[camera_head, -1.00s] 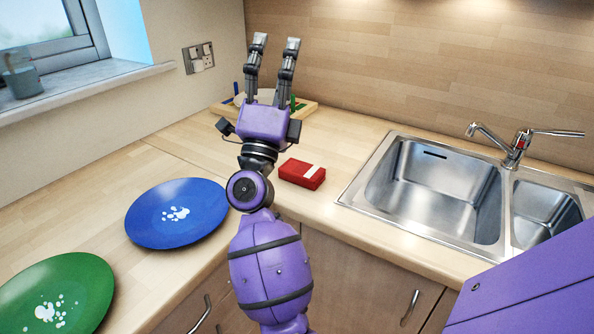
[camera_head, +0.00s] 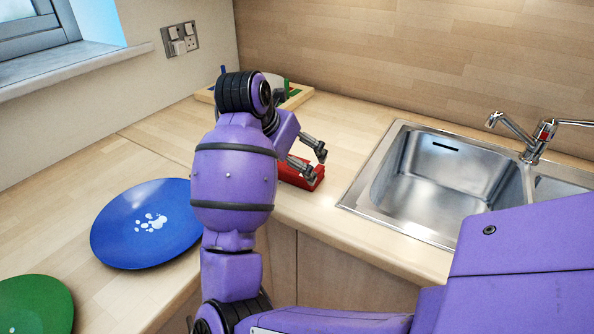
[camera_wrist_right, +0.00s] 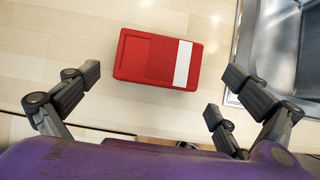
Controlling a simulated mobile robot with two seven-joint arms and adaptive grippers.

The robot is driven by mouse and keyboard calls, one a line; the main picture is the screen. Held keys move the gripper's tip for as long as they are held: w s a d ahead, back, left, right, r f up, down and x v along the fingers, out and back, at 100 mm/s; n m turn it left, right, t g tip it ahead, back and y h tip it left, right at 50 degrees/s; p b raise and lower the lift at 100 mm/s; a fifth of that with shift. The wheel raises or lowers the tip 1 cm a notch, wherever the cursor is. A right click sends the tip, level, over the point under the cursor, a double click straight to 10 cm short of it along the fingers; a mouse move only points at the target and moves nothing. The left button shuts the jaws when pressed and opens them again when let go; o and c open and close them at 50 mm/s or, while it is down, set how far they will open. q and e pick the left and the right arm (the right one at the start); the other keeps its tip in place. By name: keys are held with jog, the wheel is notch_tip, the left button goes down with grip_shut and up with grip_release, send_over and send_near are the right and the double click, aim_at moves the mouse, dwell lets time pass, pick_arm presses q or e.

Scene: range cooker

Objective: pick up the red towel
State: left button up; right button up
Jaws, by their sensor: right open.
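The red towel (camera_head: 303,176) is a folded block with a white stripe, lying on the worktop left of the sink. My right arm partly covers it in the head view. My right gripper (camera_head: 312,160) is open, with its fingertips close to the towel; whether they touch it cannot be told there. In the right wrist view the towel (camera_wrist_right: 158,59) lies whole beyond the open, empty fingers (camera_wrist_right: 165,75), apart from them. My left gripper is not in view.
A steel sink (camera_head: 440,185) with a tap (camera_head: 540,138) is to the right. A blue plate (camera_head: 140,225) and a green plate (camera_head: 35,305) with white marks stand on the left. A wooden rack (camera_head: 297,97) is at the back, partly behind my arm.

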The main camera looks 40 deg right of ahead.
jog(key=x, duration=0.5)
jog(key=shift+w+d, duration=0.15)
jog(key=shift+d, duration=0.25)
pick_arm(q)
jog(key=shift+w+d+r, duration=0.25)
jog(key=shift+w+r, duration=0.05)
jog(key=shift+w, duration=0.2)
pick_arm(e)
jog(key=shift+c, duration=0.4)
jog(key=c, duration=0.8)
jog(key=shift+o, duration=0.2)
jog(key=shift+r, duration=0.1)
